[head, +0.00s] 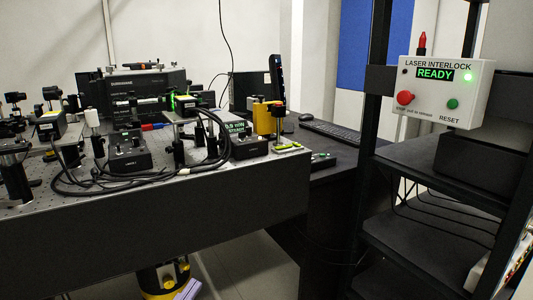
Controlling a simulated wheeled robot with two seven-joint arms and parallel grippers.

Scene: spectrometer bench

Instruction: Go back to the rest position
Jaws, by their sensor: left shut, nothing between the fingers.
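My right gripper is not in view.
The optical bench (150,222) carries several mounts, black boxes and looped cables. A black rack (400,240) stands at the right. On it, a white laser interlock box (477,92) reads READY with a green light lit. A keyboard (335,132) lies behind.

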